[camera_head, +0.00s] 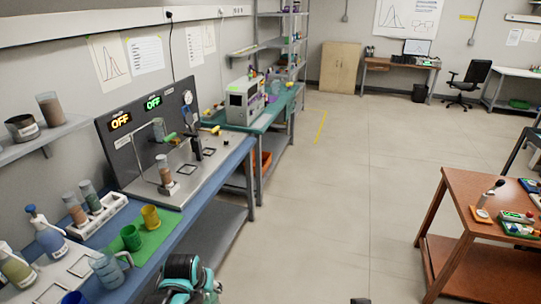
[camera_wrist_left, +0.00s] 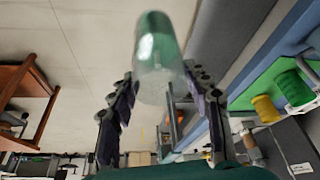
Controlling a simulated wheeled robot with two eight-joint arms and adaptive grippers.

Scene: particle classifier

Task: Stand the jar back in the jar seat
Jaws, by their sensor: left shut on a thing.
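My left gripper (camera_head: 185,278) is at the bottom of the head view, in front of the blue bench and over the aisle side. In the left wrist view its fingers (camera_wrist_left: 160,108) are shut on a clear, pale-green cylindrical jar (camera_wrist_left: 155,62), which extends away beyond the fingertips. The jar cannot be made out in the head view. The steel plate of the classifier (camera_head: 205,165) has dark square outlines (camera_head: 187,169) on it; I cannot tell which place is the jar seat. A brown-filled jar (camera_head: 165,172) stands upright on this plate. My right gripper is not in view.
A green mat (camera_head: 160,228) on the bench holds a yellow cup (camera_head: 151,217) and a green cup (camera_head: 131,238). A white rack (camera_head: 98,216) with filled jars, bottles and a clear jug (camera_head: 106,271) stand nearby. The floor to the right is clear up to the brown table (camera_head: 470,205).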

